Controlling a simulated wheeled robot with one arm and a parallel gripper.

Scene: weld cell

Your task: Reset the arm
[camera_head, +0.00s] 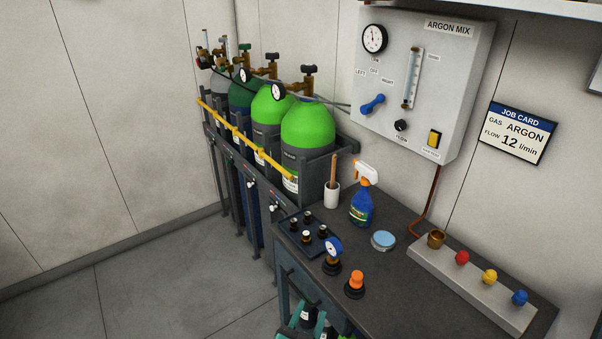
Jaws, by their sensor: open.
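I see no part of my arm or gripper that I can make out for certain. The workbench (385,290) stands at the lower right with a dark top. At its front, at the bottom edge of the view, a teal holder or crate (320,321) is cut off by the frame.
Gas cylinders (308,127) stand behind. The floor (170,285) at left is clear.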

